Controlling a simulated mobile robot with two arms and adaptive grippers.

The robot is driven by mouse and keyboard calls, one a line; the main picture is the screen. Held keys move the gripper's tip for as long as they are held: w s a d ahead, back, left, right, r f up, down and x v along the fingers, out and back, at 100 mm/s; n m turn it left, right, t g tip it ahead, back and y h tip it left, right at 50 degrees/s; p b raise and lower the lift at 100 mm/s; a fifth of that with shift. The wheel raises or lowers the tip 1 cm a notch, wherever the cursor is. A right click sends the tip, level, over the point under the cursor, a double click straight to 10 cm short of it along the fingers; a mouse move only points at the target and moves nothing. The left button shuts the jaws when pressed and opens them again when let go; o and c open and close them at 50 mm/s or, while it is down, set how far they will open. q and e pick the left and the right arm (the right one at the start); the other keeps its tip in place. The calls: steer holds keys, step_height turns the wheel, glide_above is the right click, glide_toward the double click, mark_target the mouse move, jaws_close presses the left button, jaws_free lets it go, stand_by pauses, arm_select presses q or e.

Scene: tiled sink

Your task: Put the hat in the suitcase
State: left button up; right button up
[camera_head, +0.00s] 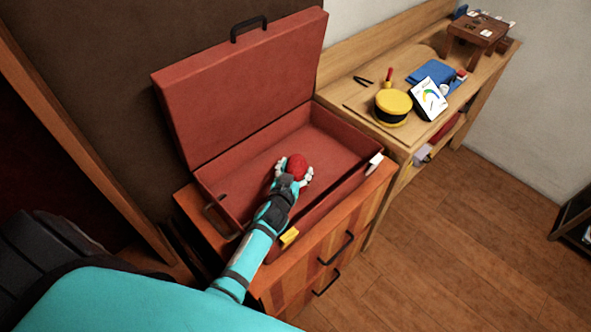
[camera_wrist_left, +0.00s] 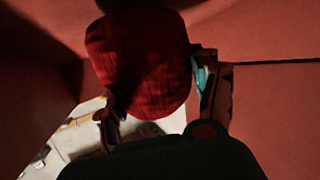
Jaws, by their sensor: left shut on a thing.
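The red suitcase (camera_head: 235,172) stands open on a wooden drawer cabinet, its lid (camera_head: 240,85) raised at the back. My left gripper (camera_head: 294,172) reaches over the front wall and is inside the suitcase's outline. It is shut on a small red knitted-looking hat (camera_head: 297,165). In the left wrist view the hat (camera_wrist_left: 145,62) hangs between the fingers, with red suitcase surfaces around it. I cannot tell whether the hat touches the suitcase floor. My right gripper is not in view.
The wooden cabinet (camera_head: 318,246) has black drawer handles. A yellow and black item (camera_head: 283,238) and a small white item (camera_head: 374,163) lie by the suitcase's edge. A wooden workbench (camera_head: 365,75) at the right holds a yellow-black round object (camera_head: 392,107) and tools.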

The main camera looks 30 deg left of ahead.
arm_select(q)
steer(key=o, duration=1.3)
steer(key=shift+f, duration=0.1)
steer(key=shift+c, duration=0.2)
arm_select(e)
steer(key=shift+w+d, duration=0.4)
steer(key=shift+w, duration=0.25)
arm_select(q)
steer(key=shift+r, duration=0.25)
steer(key=shift+r+p, duration=0.45)
steer(key=shift+p, duration=0.2)
steer(key=v, duration=0.7)
steer(key=shift+s+b, duration=0.25)
steer(key=shift+b, duration=0.2)
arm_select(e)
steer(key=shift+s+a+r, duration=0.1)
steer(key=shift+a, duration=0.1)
